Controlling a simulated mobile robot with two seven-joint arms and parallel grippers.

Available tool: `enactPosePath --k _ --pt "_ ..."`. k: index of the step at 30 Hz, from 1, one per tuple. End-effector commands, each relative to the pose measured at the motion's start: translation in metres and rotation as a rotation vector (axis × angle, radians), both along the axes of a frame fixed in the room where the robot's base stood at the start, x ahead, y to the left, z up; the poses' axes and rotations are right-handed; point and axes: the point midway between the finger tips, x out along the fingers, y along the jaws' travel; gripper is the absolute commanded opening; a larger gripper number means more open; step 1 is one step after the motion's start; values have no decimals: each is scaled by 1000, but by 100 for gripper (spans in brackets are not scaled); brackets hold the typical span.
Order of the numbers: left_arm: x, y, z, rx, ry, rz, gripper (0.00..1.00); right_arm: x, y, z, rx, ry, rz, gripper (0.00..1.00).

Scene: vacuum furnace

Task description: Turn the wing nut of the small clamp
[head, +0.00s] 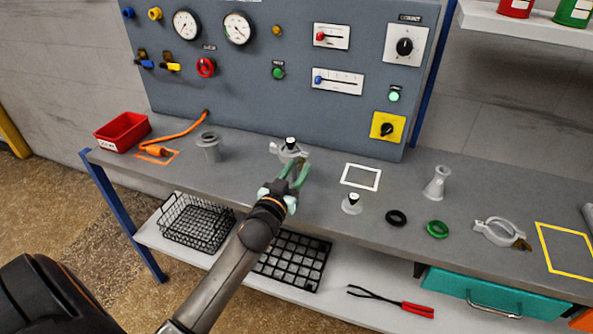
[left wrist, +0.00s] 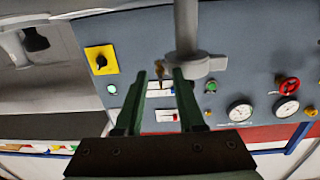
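My left gripper (head: 293,176) is just in front of the clamp. In the left wrist view its two green fingers (left wrist: 160,76) are apart, with the wing nut between or just beyond the tips. Whether a finger touches it I cannot tell. My right gripper is not in view.
A larger clamp (head: 497,232) lies at the right of the bench. A fitting (head: 352,204), black ring (head: 396,218), green ring (head: 437,229) and flared pipe (head: 437,184) stand to the right. A grey flanged piece (head: 208,146) and red bin (head: 122,132) are left. The control panel (head: 270,90) rises behind.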

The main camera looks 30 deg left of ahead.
Motion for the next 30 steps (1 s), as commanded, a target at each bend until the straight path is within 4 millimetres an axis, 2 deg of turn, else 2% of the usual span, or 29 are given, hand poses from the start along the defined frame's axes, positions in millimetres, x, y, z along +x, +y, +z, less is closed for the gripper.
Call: enactPosePath --k 11,30 --pt "0 0 -1 -54 -11 -2 39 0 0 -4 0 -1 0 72" --pt "0 0 -5 -711 -138 -21 39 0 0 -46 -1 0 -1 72"
